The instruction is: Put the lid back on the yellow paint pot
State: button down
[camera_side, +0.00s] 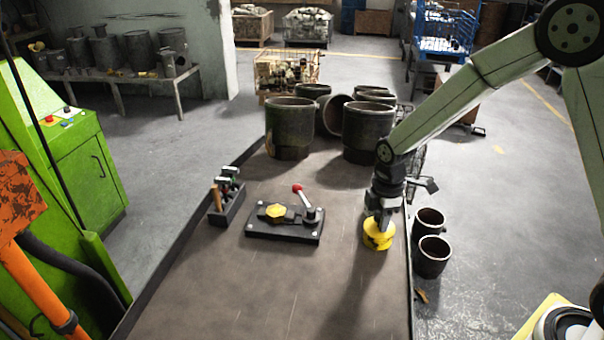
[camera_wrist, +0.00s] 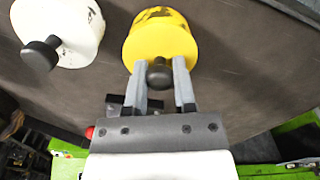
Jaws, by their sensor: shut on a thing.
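The yellow paint pot (camera_side: 377,238) stands near the right edge of the table in the side view, right under my gripper (camera_side: 380,217). In the wrist view a round yellow body (camera_wrist: 160,40) with a dark knob (camera_wrist: 159,73) fills the upper middle. My gripper (camera_wrist: 160,85) has one grey finger on each side of this knob and is shut on it. The yellow lid and pot line up closely, with dark patches on the side. I cannot tell whether the lid is fully seated. My gripper partly hides the top in the side view.
A white pot with a dark knob (camera_wrist: 41,55) is beside the yellow one in the wrist view. A black clamp plate (camera_side: 285,226) with a red-tipped lever and a small tool holder (camera_side: 227,203) lie left. Large dark pots (camera_side: 290,128) stand behind. The front table is clear.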

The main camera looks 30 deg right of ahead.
grip_release()
dwell(0.4)
jog(key=shift+r, duration=0.15)
jog(key=shift+r, duration=3.35)
grip_shut()
jog(key=shift+f, duration=2.25)
jog(key=shift+r, duration=0.15)
dwell(0.3)
